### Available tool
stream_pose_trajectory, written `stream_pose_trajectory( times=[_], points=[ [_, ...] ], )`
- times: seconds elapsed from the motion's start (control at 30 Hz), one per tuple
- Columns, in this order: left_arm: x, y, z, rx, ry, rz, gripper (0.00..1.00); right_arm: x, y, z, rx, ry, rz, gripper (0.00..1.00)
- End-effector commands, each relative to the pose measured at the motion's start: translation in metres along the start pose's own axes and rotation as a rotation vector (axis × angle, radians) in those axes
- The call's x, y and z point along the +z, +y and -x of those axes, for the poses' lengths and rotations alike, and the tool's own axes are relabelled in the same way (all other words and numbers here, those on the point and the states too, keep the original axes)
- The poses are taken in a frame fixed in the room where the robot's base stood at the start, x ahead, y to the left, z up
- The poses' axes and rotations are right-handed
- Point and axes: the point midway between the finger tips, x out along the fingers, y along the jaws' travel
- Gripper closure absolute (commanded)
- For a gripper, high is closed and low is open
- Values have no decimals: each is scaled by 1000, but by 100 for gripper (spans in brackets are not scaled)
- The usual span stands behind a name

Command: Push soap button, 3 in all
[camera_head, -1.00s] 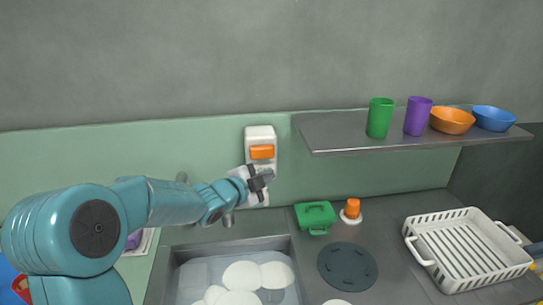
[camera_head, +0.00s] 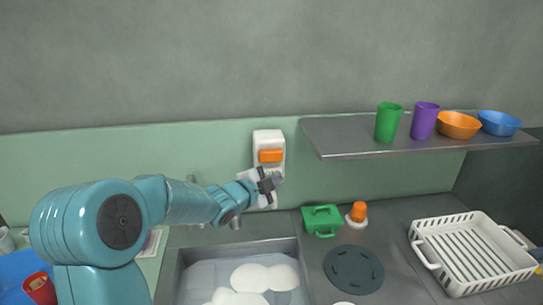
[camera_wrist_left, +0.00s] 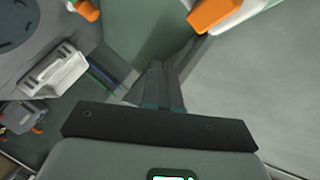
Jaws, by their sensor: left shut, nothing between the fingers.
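The soap dispenser (camera_head: 268,139) is a white box on the green wall strip with an orange soap button (camera_head: 271,156) on its front. In the left wrist view the orange button (camera_wrist_left: 213,12) shows at the top, right of the fingers. My left gripper (camera_head: 277,179) is just below the button, in front of the dispenser's lower part. Its fingers (camera_wrist_left: 160,85) are shut with nothing between them. The fingertips appear apart from the button. My right gripper is not in view.
Below is a sink (camera_head: 180,262) with white plates. A green box (camera_head: 321,220) and an orange-topped bottle (camera_head: 358,213) stand right of it. A shelf (camera_head: 345,138) with cups and bowls juts out at right. A white dish rack (camera_head: 425,252) sits at the right.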

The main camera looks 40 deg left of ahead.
Motion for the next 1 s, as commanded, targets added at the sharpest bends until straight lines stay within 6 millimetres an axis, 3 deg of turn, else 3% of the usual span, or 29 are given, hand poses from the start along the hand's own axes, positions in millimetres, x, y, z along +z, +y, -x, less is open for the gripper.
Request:
stream_pose_trajectory(
  times=[0.03,0.33,0.6,1.0],
  points=[
    [1,-8,-3,2,-1,1,100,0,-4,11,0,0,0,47],
    [23,-29,-33,4,0,2,100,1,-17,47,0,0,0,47],
    [36,-37,-50,2,3,0,100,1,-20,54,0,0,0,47],
    [38,-38,-52,2,3,1,100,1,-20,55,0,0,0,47]
  ],
)
